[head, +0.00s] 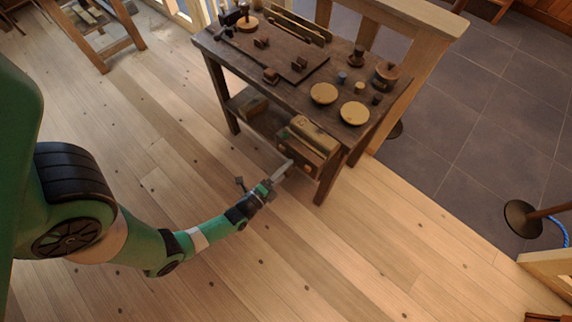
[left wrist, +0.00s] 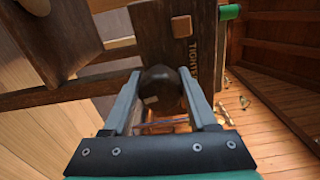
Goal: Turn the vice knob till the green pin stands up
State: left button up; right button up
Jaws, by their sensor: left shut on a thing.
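The dark rounded vice knob (left wrist: 163,88) is in the left wrist view, in front of a dark wooden block (left wrist: 160,40) with lettering on its face. My left gripper (left wrist: 163,100) is shut on the knob, one grey finger on each side. A short green pin (left wrist: 230,12) sticks out sideways at the block's upper right in that picture; I cannot tell its true tilt. In the head view my left gripper (head: 284,170) reaches the low front of the workbench (head: 245,67). The knob and pin cannot be made out there. My right gripper is not in view.
Pale discs (head: 324,94) and several small turned pieces stand on the bench top. Boxes (head: 315,134) sit on its lower shelf. The bench leg (head: 328,180) is just right of my left gripper. The plank floor (head: 130,150) in front is clear.

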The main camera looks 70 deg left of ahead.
pick_arm(q)
jog(key=m, duration=0.5)
jog(key=shift+w+r+m+p, duration=0.1)
jog(key=shift+r+m+p, duration=0.25)
jog(key=shift+m+p, duration=0.05)
dwell(0.3)
jog(key=o, duration=1.4)
jog(key=shift+s+d+f, duration=0.15)
jog(key=shift+s+d, duration=0.05)
jog(key=shift+s, duration=0.1)
jog(key=shift+c, duration=0.2)
jog(key=shift+w+a, duration=0.1)
